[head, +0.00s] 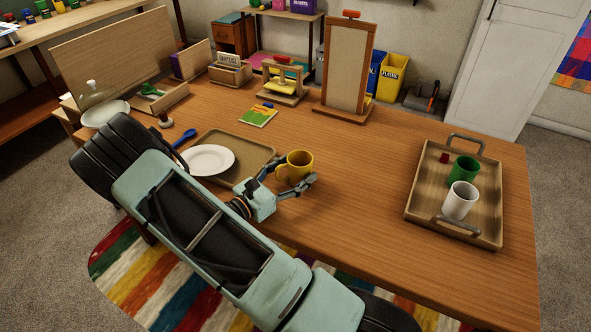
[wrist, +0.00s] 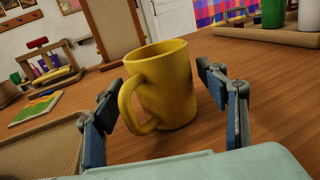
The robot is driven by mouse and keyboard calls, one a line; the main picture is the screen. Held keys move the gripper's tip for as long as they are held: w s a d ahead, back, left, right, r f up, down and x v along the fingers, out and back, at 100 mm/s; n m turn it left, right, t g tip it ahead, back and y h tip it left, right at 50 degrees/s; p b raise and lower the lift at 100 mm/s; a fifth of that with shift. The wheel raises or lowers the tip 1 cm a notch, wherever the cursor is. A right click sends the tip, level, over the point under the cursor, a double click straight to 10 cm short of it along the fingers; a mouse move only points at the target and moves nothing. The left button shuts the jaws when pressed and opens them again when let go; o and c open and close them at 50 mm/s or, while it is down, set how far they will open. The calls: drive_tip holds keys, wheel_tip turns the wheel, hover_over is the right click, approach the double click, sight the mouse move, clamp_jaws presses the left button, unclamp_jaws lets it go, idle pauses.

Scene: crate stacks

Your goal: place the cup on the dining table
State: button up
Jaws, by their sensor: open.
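A yellow cup (head: 298,165) stands upright on the wooden dining table (head: 365,215), just right of a brown tray. In the wrist view the yellow cup (wrist: 168,85) stands between my fingers, its handle toward the left finger. My gripper (head: 294,183) is open at the near side of the cup, and in the wrist view my gripper (wrist: 165,98) has a finger on each side of it. A gap shows between the cup and the right finger. I cannot tell whether the left finger touches the handle.
The brown tray (head: 259,153) with a white plate (head: 207,160) lies left of the cup. A wooden tray (head: 420,189) at right holds a green cup (head: 463,170) and a white cup (head: 460,201). An upright board (head: 347,65) stands behind. The table between cup and right tray is clear.

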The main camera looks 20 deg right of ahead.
drive_tip(key=shift+s+f, duration=0.1)
drive_tip(key=shift+f, duration=0.05)
drive_tip(key=v, duration=0.8)
drive_tip(key=r+p+v, duration=0.1)
drive_tip(key=v, duration=0.3)
